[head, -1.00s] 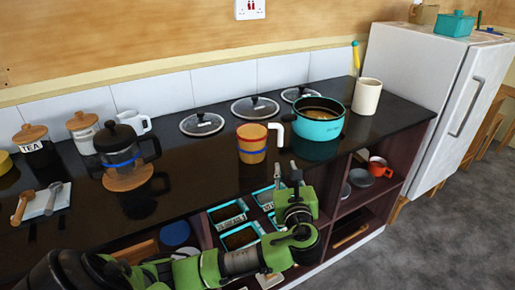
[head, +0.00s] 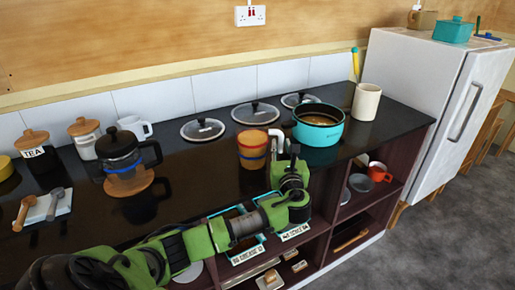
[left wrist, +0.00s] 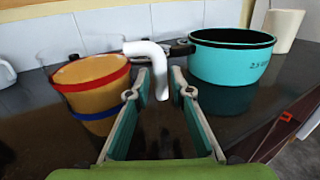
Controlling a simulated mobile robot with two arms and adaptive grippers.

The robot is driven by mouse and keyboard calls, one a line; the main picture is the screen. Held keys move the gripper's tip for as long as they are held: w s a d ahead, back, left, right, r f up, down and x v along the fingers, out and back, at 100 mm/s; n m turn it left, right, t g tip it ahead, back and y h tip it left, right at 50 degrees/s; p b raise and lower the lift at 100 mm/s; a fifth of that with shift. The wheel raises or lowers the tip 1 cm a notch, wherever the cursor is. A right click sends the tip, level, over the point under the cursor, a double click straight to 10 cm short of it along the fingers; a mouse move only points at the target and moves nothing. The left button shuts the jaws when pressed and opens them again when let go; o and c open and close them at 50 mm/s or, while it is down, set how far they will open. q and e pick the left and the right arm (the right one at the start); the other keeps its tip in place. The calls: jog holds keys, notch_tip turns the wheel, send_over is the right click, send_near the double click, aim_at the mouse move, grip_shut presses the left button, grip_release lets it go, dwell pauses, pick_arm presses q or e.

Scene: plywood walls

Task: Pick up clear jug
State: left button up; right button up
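No plainly see-through jug stands at my gripper. An orange-brown jug (head: 252,150) with red and blue bands and a white handle (left wrist: 158,72) stands upright on the dark counter. It also shows in the left wrist view (left wrist: 92,85). My left gripper (head: 284,148) is at its handle side. In the left wrist view the gripper (left wrist: 159,92) is open, with the handle's lower end between its two fingers and a gap showing. A glass press pot (head: 120,155) with a black lid stands farther left on the counter. My right gripper is not in view.
A turquoise pot (head: 318,125) stands close right of the jug, its dark handle (left wrist: 180,48) reaching behind the white handle. Pan lids (head: 255,112) lie behind. A cream cup (head: 366,102) stands at the right. Open shelves (head: 345,230) lie below the counter edge.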

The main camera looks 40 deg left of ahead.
pick_arm(q)
jog(key=shift+x, duration=1.3)
jog(key=shift+d, duration=0.1)
grip_shut()
jog(key=shift+r, duration=0.15)
